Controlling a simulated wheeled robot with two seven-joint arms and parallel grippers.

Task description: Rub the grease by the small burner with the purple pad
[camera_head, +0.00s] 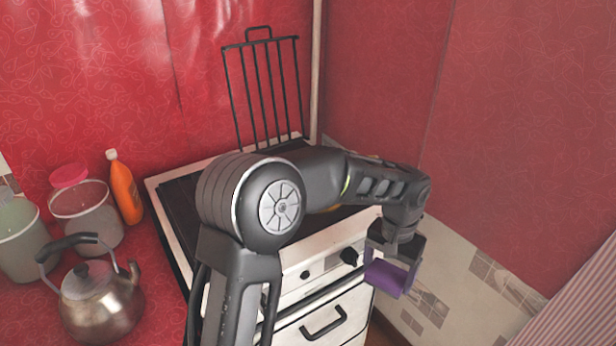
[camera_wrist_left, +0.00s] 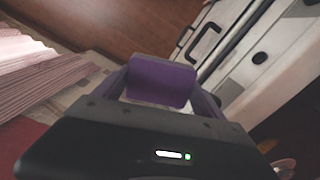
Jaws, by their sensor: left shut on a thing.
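My left gripper (camera_head: 393,264) is shut on the purple pad (camera_head: 386,278), to the right of the stove's front edge and above the floor side. The pad also shows between the fingers in the left wrist view (camera_wrist_left: 161,82). The white stove (camera_head: 297,325) stands below and behind my left arm. Its dark top (camera_head: 180,200) is mostly covered by my arm, so the small burner and any grease are hidden. My right gripper is not in view.
A black rack (camera_head: 265,90) stands upright at the stove's back. On the red counter at left are a kettle (camera_head: 100,305), an orange bottle (camera_head: 124,190) and jars (camera_head: 86,212). Red walls close off the back and right. A striped cloth (camera_head: 580,310) lies at lower right.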

